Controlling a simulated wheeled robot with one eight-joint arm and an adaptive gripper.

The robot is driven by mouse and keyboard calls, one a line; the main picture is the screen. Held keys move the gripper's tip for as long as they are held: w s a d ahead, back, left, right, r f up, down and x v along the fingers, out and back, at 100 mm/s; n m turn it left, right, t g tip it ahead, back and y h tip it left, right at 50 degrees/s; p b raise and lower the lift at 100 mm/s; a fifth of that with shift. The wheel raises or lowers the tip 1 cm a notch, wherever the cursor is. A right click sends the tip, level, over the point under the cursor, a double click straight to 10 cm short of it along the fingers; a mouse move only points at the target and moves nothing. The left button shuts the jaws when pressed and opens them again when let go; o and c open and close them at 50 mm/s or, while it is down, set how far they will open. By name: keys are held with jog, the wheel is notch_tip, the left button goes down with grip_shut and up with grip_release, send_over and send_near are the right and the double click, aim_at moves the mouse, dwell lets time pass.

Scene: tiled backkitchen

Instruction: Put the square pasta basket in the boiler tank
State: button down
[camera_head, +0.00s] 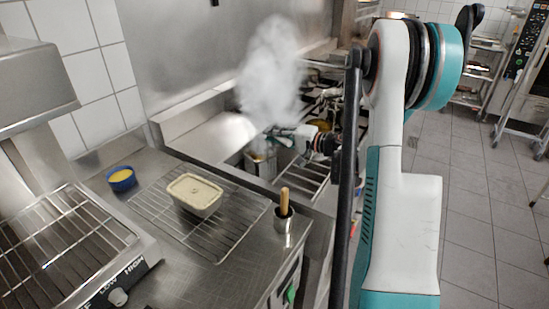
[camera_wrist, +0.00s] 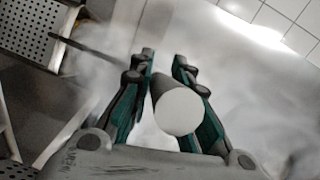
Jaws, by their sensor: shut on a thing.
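My gripper (camera_head: 277,136) is at the end of my outstretched arm, beside the steam over the cooking line. In the wrist view its two fingers (camera_wrist: 165,75) are closed around a thick pale round-ended handle (camera_wrist: 178,111). A thin dark rod runs from near the fingers to a perforated metal square basket (camera_wrist: 28,27) at the upper left. In the head view a small square metal shape (camera_head: 260,166), which looks like the basket, shows just below my gripper. The boiler tank is not clearly visible; steam and my arm hide that area, and I cannot tell how deep the basket sits.
Thick steam (camera_head: 271,72) rises behind my gripper. On the near counter are a wire rack (camera_head: 232,237) with a rectangular tub (camera_head: 194,195), a small blue bowl (camera_head: 121,180) and a metal cup (camera_head: 283,227) with a wooden handle. A grill (camera_head: 65,240) is at left. Tiled floor is open at right.

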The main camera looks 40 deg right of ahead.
notch_tip(320, 180, down, 7)
jog(key=b, duration=0.2)
jog(key=shift+r, duration=0.15)
jog(key=c, duration=1.5)
grip_release()
jog(key=shift+p+v, duration=1.8)
jog(key=shift+v, duration=4.2)
